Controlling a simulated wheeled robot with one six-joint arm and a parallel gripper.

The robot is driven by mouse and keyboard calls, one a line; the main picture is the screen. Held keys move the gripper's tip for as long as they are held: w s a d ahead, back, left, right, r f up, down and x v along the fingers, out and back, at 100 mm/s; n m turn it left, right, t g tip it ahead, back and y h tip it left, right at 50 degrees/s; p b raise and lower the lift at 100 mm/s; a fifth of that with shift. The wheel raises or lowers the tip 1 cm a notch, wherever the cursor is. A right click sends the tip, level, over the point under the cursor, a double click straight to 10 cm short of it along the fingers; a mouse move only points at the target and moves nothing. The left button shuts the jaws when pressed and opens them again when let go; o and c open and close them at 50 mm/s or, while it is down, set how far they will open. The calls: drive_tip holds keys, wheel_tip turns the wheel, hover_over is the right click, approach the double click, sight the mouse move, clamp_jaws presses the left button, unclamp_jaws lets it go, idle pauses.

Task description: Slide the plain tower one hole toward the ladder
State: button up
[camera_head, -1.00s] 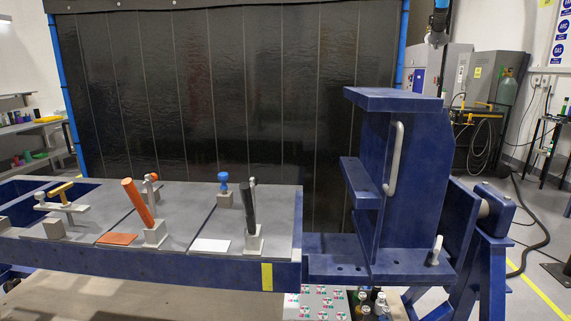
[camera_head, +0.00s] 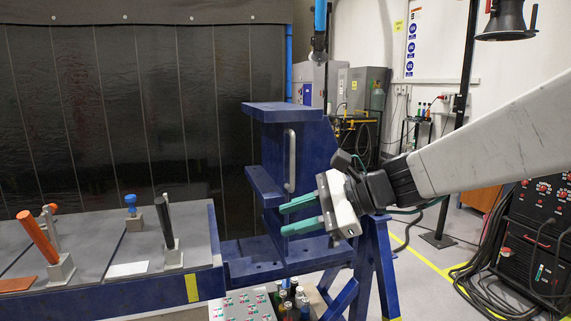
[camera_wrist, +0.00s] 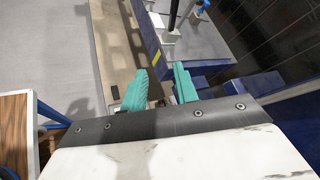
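A tall blue upright tower (camera_head: 313,145) with a pale vertical handle (camera_head: 290,160) stands on a blue base plate (camera_head: 245,268) that has several holes. Blue shelves (camera_head: 262,182) stick out to its left. No separate ladder can be made out for certain. My gripper (camera_head: 281,219) has green fingers and is open and empty. It points left, in front of the tower's lower part in the head view. Contact cannot be told. The pale grip low on the tower is hidden behind my gripper. The wrist view shows both fingers (camera_wrist: 160,70) apart with nothing between them.
A grey-topped table (camera_head: 100,240) at the left carries an orange post (camera_head: 38,237) and a black post (camera_head: 164,222) on small blocks. Bottles (camera_head: 290,300) stand below the base plate. A black cabinet (camera_head: 530,240) with cables is at the right. A dark curtain (camera_head: 120,110) hangs behind.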

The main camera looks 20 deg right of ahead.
sight(294, 163)
drive_tip(key=w+d+r+m+t+h, duration=0.1)
drive_tip(key=w+d+r+m+t, duration=0.3)
drive_tip(key=w+d+m+t, duration=0.7)
drive_tip(key=w+a+g, duration=0.1)
drive_tip(key=w, duration=0.1)
drive_tip(key=w+a+m, duration=0.1)
drive_tip(key=w+a, duration=0.1)
drive_tip(key=w, duration=0.1)
drive_tip(key=w+a+g, duration=0.1)
drive_tip(key=w+a, duration=0.1)
drive_tip(key=w, duration=0.1)
drive_tip(key=shift+r+m+g, duration=0.1)
drive_tip(key=shift+m+g, duration=0.2)
drive_tip(key=shift+m, duration=0.1)
drive_tip(key=shift+c, duration=0.3)
clamp_jaws()
